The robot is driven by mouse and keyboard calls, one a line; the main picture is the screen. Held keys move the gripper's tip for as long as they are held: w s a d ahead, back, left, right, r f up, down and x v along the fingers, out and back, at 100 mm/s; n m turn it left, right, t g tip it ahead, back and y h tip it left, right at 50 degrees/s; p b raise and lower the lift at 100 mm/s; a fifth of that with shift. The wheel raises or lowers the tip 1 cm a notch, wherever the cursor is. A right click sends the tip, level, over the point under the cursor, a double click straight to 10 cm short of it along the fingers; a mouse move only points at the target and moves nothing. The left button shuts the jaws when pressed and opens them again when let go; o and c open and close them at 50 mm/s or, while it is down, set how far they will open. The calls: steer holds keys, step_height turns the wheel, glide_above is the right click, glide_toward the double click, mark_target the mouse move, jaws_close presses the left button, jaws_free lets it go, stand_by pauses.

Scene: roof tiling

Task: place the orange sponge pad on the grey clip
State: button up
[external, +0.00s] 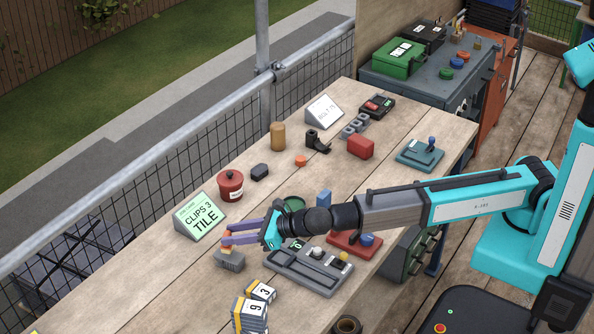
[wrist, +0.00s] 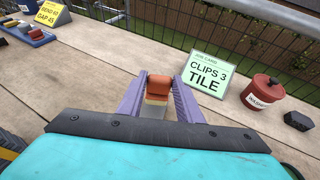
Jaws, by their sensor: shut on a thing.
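The orange sponge pad (wrist: 159,84) is between the two purple fingers of my gripper (wrist: 159,92) in the wrist view, with a pale yellowish band under it. In the external view my gripper (external: 226,235) is shut on the pad, of which only a small orange part shows at the fingertips. A grey block, which looks like the grey clip (external: 231,261), sits on the bench directly below the fingertips. Whether the pad touches it is not clear. In the wrist view a grey surface shows below the pad, partly hidden by my gripper.
A green "CLIPS 3 TILE" card (external: 200,217) and a red lidded pot (external: 230,185) stand just beyond my gripper. A grey tray (external: 305,273) lies to its right, and a stack of numbered blocks (external: 250,312) is in front. Bare bench lies to the left.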

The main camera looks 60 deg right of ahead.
steer(key=shift+f, duration=0.95)
steer(key=shift+f, duration=0.15)
steer(key=o, duration=1)
steer(key=shift+o, duration=0.2)
steer(key=b+v, duration=0.1)
steer(key=v, duration=1.1)
